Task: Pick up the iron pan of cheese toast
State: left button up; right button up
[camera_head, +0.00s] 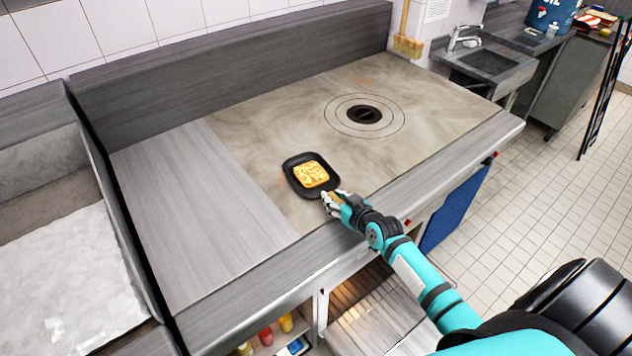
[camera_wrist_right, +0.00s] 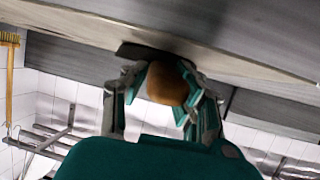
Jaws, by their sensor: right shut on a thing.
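The black iron pan (camera_head: 291,178) lies on the stove top, near its front edge. A golden slice of cheese toast (camera_head: 311,174) lies in it. The pan's handle points towards me and ends in a wooden grip. My right gripper (camera_head: 331,201) is shut on the pan's handle. In the right wrist view the round brown handle end (camera_wrist_right: 167,83) sits between the fingers, with the dark pan edge (camera_wrist_right: 150,53) behind it. I cannot tell whether the pan touches the surface. My left gripper is not in view.
The stove top (camera_head: 290,115) has a round burner plate (camera_head: 364,114) behind and right of the pan. A bare steel counter (camera_head: 185,205) lies to the left. A tall back wall (camera_head: 230,50) borders the stove. A sink (camera_head: 487,62) stands at the back right.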

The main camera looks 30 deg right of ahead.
grip_shut()
jog(key=shift+w+r, duration=0.15)
jog(key=shift+r, duration=0.05)
jog(key=shift+r, duration=0.1)
